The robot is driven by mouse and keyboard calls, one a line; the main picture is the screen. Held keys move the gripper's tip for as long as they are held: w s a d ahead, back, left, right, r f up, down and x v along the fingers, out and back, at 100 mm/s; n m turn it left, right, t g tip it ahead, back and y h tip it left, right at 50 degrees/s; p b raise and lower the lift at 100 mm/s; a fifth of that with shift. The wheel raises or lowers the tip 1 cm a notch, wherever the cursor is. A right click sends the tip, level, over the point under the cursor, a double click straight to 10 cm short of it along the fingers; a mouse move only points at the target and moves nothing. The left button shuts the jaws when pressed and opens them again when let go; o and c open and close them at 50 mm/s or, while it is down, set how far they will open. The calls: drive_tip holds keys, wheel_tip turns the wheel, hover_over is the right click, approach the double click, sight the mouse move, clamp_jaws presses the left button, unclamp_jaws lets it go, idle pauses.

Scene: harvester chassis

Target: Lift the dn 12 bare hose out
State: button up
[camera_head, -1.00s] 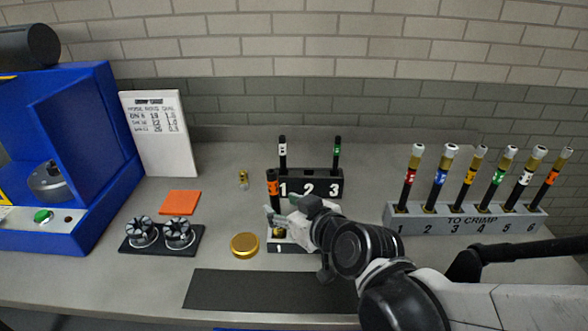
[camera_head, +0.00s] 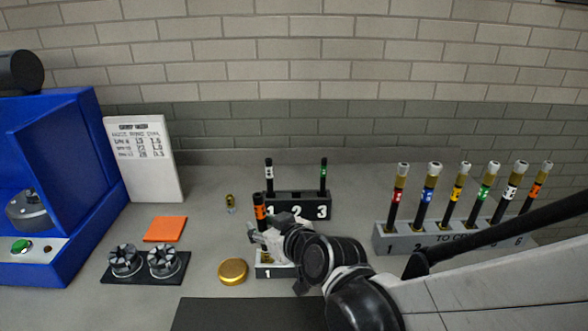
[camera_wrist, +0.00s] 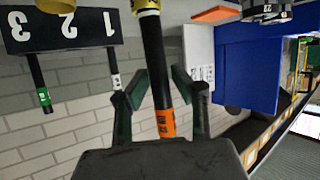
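In the head view my gripper (camera_head: 256,230) hides the hose's lower part. Two more bare hoses, white-banded (camera_head: 269,175) and green-banded (camera_head: 323,174), stand in the black rack (camera_head: 300,202).
A grey "to crimp" rack (camera_head: 385,238) with several fitted hoses stands right. A gold disc (camera_head: 233,271), a small brass fitting (camera_head: 230,202), a black die tray (camera_head: 146,280), an orange pad (camera_head: 166,229), a chart (camera_head: 145,160) and a blue machine (camera_head: 60,150) lie left.

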clamp_jaws()
